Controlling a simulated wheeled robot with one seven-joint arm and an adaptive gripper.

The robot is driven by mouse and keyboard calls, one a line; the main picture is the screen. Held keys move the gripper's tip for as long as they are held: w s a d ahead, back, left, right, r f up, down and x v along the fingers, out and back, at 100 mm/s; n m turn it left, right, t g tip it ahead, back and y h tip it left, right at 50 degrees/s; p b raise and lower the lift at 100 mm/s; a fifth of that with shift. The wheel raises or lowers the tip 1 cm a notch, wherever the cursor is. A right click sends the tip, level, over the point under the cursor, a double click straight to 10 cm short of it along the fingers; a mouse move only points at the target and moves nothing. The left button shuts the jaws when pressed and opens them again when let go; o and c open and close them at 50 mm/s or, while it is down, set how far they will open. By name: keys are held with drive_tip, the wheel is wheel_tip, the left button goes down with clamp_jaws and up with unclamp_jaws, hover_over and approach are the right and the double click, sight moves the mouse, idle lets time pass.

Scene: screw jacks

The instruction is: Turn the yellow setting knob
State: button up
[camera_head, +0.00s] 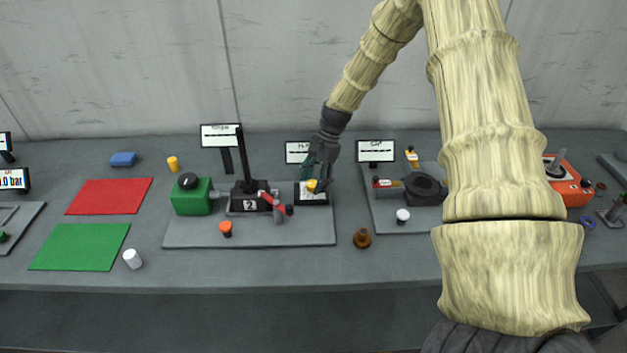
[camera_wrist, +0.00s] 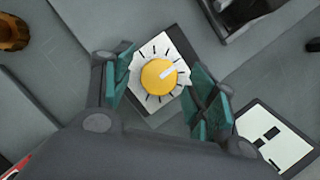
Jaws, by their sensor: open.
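The yellow setting knob (camera_wrist: 158,76) sits on a white dial plate (camera_wrist: 146,52) with black tick marks, on a dark block. A pale pointer mark on the knob points up and right in the wrist view. My gripper (camera_wrist: 163,88) is open, with one teal finger on each side of the knob and a visible gap to both. In the head view my gripper (camera_head: 318,174) is over the right end of the grey base plate, and the yellow knob (camera_head: 312,186) shows just below it. The contact height of the fingers cannot be told.
A display (camera_head: 298,152) stands behind the knob. A black jack marked 2 (camera_head: 250,204) with a red lever (camera_head: 271,203) and a green box (camera_head: 191,197) share the base plate (camera_head: 250,235). A brown piece (camera_head: 362,238) stands to the right on the table.

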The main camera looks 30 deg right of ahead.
drive_tip(key=v, duration=1.2)
idle(0.3)
